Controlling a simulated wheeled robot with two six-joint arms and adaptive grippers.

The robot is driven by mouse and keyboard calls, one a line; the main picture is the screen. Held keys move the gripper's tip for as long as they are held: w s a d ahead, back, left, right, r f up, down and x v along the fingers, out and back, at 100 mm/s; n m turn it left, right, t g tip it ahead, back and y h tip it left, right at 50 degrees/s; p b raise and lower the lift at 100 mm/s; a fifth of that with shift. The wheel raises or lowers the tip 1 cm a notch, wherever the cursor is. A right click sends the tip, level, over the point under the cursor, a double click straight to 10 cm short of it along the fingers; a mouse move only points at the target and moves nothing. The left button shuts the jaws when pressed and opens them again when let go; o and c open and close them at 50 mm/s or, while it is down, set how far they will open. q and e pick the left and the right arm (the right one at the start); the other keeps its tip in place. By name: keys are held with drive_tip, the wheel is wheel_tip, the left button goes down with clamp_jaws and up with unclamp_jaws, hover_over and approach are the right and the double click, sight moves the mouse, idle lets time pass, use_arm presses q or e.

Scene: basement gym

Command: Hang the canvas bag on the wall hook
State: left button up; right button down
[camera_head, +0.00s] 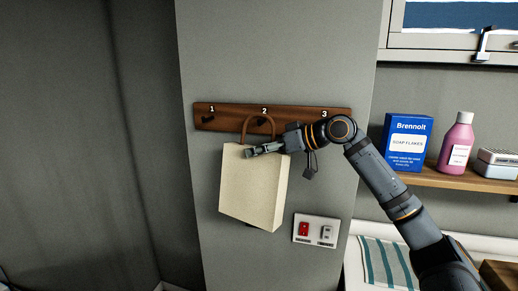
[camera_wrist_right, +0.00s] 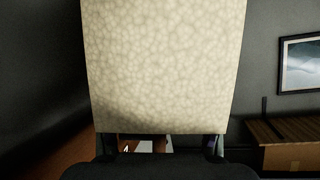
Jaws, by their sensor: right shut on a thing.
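The cream canvas bag (camera_head: 250,195) is upright and slightly tilted in front of the grey wall pillar. Its brown handle loop (camera_head: 258,118) rises across the wooden hook board (camera_head: 230,112) near the dark hook under number 2 (camera_head: 261,122). I cannot tell whether the loop is over that hook. My right gripper (camera_head: 262,150) comes from the right and is shut on the bag near its top. In the right wrist view the bag (camera_wrist_right: 165,65) fills the upper middle, beyond the fingers (camera_wrist_right: 168,146). My left gripper is not in view.
A hook under number 1 (camera_head: 208,119) is bare. A red-and-white switch plate (camera_head: 317,231) is low on the pillar. At right, a shelf (camera_head: 435,178) holds a blue soap box (camera_head: 405,143), a pink bottle (camera_head: 456,145) and a pale container (camera_head: 498,163).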

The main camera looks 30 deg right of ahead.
drive_tip(key=shift+w+d+r, duration=0.15)
drive_tip(key=shift+d, duration=0.15)
drive_tip(key=shift+f, duration=0.35)
idle(0.4)
